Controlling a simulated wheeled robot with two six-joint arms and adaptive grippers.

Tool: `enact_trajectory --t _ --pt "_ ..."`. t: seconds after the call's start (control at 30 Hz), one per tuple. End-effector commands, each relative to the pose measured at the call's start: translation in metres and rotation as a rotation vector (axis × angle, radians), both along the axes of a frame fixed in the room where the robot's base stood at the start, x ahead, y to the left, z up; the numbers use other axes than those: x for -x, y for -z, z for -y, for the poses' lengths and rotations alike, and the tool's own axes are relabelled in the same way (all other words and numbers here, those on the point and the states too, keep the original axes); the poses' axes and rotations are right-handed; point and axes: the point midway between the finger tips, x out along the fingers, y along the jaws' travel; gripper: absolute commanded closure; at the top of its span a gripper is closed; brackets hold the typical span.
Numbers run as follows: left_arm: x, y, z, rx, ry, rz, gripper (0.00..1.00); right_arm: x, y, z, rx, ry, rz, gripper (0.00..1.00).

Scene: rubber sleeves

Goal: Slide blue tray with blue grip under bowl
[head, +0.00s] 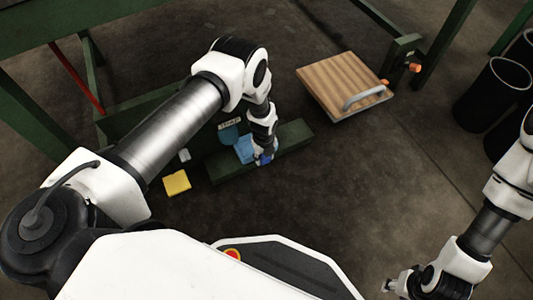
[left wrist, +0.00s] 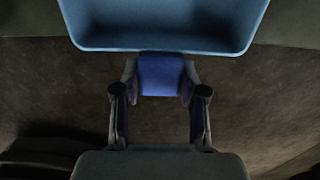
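The blue tray (head: 246,149) sits on a dark green beam-like support in the head view, partly hidden by my left wrist. In the left wrist view the tray (left wrist: 160,40) fills the top, with its near wall facing me. Its darker blue grip (left wrist: 162,76) juts toward me. My left gripper (head: 264,160) is at the tray's near right end; in its wrist view the fingers (left wrist: 160,92) close on the grip from both sides. A rounded blue-teal thing (head: 229,136), perhaps the bowl, shows behind the tray below a small label. My right gripper (head: 391,287) is at the bottom right, away from everything.
A yellow block (head: 177,182) lies left of the green support (head: 292,136). A wooden board with a grey handle (head: 343,82) lies at upper right. Black bins (head: 495,90) stand at far right. Green frame legs surround the area. The floor in front is clear.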

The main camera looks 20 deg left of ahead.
Motion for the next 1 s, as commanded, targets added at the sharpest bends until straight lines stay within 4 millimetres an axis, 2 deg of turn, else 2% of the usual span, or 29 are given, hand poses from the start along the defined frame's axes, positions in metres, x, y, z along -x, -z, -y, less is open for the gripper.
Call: enact_trajectory --t 0.03,0.07,0.4,0.47,0.7,0.8,1.0 --pt "0.000 0.001 0.000 0.000 0.000 0.000 0.41 0.000 0.000 0.000 0.000 0.000 0.000 0.60" --pt "0.000 0.001 0.000 0.000 0.000 0.000 0.33 0.000 0.000 0.000 0.000 0.000 0.000 0.60" --pt "-0.001 -0.003 0.000 0.000 0.000 0.001 0.33 0.000 0.000 0.000 0.000 0.000 0.001 0.60" --pt "-0.001 -0.010 0.000 0.000 0.000 0.001 0.33 0.000 0.000 0.000 0.000 0.000 0.001 0.60" --pt "-0.001 -0.057 0.000 0.000 0.000 0.001 0.33 0.000 0.000 0.000 0.000 0.000 0.001 0.60" --pt "-0.001 -0.070 0.000 0.000 -0.001 0.001 0.33 0.000 0.000 0.000 0.000 0.000 0.001 0.60" --pt "0.000 -0.075 0.000 0.000 0.000 0.000 0.33 0.000 0.000 0.000 0.000 0.000 0.001 0.60"
